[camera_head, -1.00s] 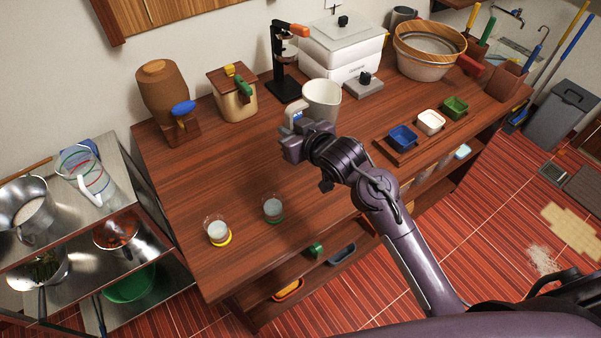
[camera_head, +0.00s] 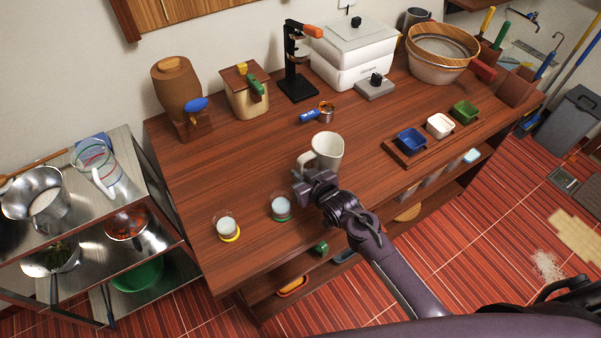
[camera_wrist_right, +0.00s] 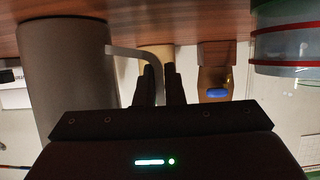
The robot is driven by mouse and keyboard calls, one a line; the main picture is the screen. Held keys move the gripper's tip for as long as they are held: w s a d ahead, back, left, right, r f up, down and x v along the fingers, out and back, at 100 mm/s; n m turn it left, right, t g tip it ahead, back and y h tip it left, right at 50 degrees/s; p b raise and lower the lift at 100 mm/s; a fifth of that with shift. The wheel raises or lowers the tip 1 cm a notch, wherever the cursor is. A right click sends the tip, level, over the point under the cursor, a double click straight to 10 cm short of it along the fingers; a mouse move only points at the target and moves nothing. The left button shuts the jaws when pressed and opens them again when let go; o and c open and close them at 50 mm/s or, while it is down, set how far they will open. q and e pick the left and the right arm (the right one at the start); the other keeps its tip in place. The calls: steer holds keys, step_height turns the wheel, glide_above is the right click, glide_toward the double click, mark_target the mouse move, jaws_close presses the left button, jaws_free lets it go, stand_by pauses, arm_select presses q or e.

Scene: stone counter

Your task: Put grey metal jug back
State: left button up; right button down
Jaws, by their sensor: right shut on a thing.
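A pale grey jug (camera_head: 327,153) with a side handle is at the middle front of the wooden counter, upright in the head view. My right gripper (camera_head: 304,181) is at its left front side, shut on the handle. In the right wrist view the jug (camera_wrist_right: 72,75) fills the left, and its bent handle (camera_wrist_right: 133,54) runs between the fingers (camera_wrist_right: 163,82). I cannot tell whether the jug's base touches the counter. A darker grey jug (camera_head: 413,17) stands at the back, partly hidden by a wooden-rimmed basin. My left gripper is not in view.
Two small glasses (camera_head: 281,207) (camera_head: 228,229) stand close to my right gripper, on its left. A blue-handled metal cup (camera_head: 326,112), a black stand (camera_head: 298,85) and a white box (camera_head: 353,60) are behind. A tray of small bowls (camera_head: 402,158) is at right. Left-middle counter is clear.

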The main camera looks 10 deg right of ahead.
steer(key=shift+r, duration=0.1)
steer(key=c, duration=1.5)
jaws_free()
steer(key=shift+f, duration=0.2)
steer(key=shift+c, duration=0.2)
steer(key=shift+r, duration=0.1)
steer(key=shift+s, duration=0.15)
steer(key=b+v, duration=0.1)
steer(key=v, duration=1.1)
steer(key=shift+r, duration=0.1)
